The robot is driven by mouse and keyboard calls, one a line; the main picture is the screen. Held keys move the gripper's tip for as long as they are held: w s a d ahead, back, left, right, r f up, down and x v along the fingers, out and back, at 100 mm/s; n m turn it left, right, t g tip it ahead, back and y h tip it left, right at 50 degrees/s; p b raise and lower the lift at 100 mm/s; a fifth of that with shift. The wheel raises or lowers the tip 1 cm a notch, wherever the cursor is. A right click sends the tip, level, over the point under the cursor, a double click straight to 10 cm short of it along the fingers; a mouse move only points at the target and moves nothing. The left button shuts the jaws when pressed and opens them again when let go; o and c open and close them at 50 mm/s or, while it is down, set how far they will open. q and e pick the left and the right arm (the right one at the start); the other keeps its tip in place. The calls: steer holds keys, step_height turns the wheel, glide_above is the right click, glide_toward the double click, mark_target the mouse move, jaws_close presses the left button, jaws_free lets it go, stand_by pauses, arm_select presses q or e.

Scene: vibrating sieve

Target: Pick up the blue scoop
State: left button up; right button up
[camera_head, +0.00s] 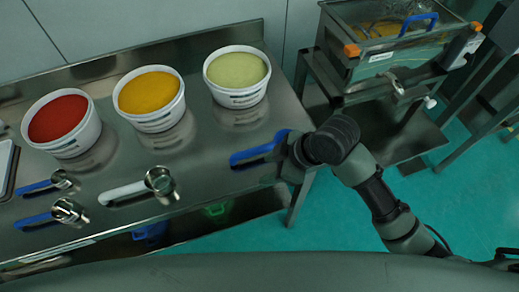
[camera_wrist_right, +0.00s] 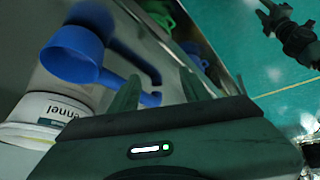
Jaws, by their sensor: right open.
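The blue scoop (camera_head: 258,150) lies at the right end of the steel table in the head view. In the right wrist view its round blue cup (camera_wrist_right: 72,55) is at the upper left, and its handle reaches right and down toward my fingers. My right gripper (camera_head: 280,163) is at the scoop's right end, partly hidden by my own wrist in the head view. In the wrist view my right gripper (camera_wrist_right: 158,95) is open, with the handle's end between the two fingers. A dark arm end (camera_wrist_right: 280,22), seemingly my left gripper, shows at the upper right, its jaws unclear.
Tubs of red (camera_head: 60,122), yellow (camera_head: 150,97) and pale green (camera_head: 237,76) powder stand along the back. A white-handled metal scoop (camera_head: 140,188) and two blue-handled metal ones lie at the left. The sieve machine (camera_head: 385,50) stands at the back right. Bins sit below the table.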

mark_target(258, 150)
steer(key=w+r+n+g, duration=0.2)
steer(key=w+r+n, duration=0.3)
steer(key=w+n, duration=0.2)
steer(key=shift+h, duration=0.3)
steer(key=x, duration=0.2)
steer(key=p+x, duration=0.1)
steer(key=x, duration=0.3)
steer(key=shift+s+a+f, duration=0.2)
steer(key=shift+s+f, duration=0.15)
steer(key=shift+a+f, duration=0.15)
steer(key=shift+f, duration=0.2)
steer(key=shift+w, duration=0.1)
steer(key=shift+f+p, duration=0.2)
steer(key=shift+p, duration=0.15)
jaws_close()
